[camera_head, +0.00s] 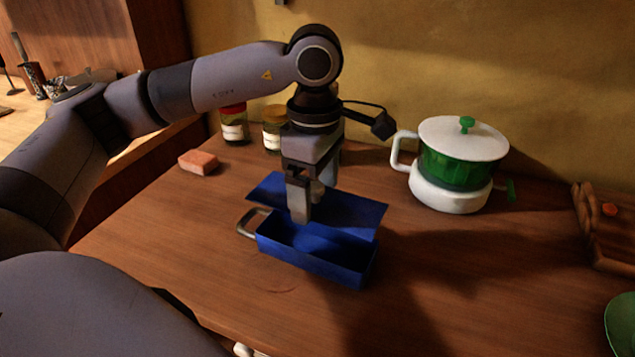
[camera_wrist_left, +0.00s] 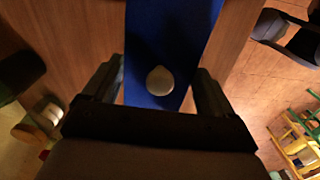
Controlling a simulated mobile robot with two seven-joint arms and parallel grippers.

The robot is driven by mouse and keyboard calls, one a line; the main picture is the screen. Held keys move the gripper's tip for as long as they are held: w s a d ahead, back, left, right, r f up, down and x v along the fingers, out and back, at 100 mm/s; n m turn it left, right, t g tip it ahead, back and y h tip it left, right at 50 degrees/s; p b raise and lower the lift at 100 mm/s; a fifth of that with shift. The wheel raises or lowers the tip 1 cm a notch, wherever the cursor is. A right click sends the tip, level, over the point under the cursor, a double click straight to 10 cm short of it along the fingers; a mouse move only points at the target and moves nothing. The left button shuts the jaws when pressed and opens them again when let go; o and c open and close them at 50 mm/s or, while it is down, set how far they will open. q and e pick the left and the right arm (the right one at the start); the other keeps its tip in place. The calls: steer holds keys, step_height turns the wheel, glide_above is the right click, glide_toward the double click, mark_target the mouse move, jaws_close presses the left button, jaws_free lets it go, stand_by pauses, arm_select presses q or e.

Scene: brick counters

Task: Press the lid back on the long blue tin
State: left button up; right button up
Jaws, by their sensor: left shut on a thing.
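The long blue tin (camera_head: 315,262) stands on the wooden counter with a metal handle at its left end. Its front part is open at the top and its dark inside shows. The flat blue lid (camera_head: 350,208) lies over and behind the tin's back side, set off from the opening; I cannot tell whether it touches the tin. My left gripper (camera_head: 304,205) points down over the lid and is shut on it. In the left wrist view the lid (camera_wrist_left: 172,30) runs between the two fingers, with its pale round knob (camera_wrist_left: 160,80) between them. My right gripper is not in view.
A white and green lidded pot (camera_head: 455,165) stands to the right. A pinkish block (camera_head: 199,162) lies at the left, with jars (camera_head: 234,125) near the wall. A wooden rack (camera_head: 605,225) is at the right edge. The counter right of the tin is clear.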

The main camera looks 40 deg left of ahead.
mark_target(315, 205)
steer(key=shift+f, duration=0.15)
arm_select(q)
steer(key=shift+f+b, duration=0.45)
steer(key=shift+b, duration=0.1)
step_height(315, 205, down, 4)
steer(key=b, duration=0.3)
steer(key=shift+f+b, duration=0.7)
steer(key=shift+b, duration=0.15)
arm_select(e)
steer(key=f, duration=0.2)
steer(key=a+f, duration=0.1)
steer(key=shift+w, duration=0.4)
arm_select(q)
steer(key=shift+f, duration=0.1)
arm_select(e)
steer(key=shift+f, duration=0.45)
arm_select(q)
steer(key=shift+f+b, duration=0.1)
steer(key=shift+b, duration=0.3)
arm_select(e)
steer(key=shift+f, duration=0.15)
arm_select(q)
steer(key=shift+f+b, duration=0.2)
steer(key=shift+b, duration=0.1)
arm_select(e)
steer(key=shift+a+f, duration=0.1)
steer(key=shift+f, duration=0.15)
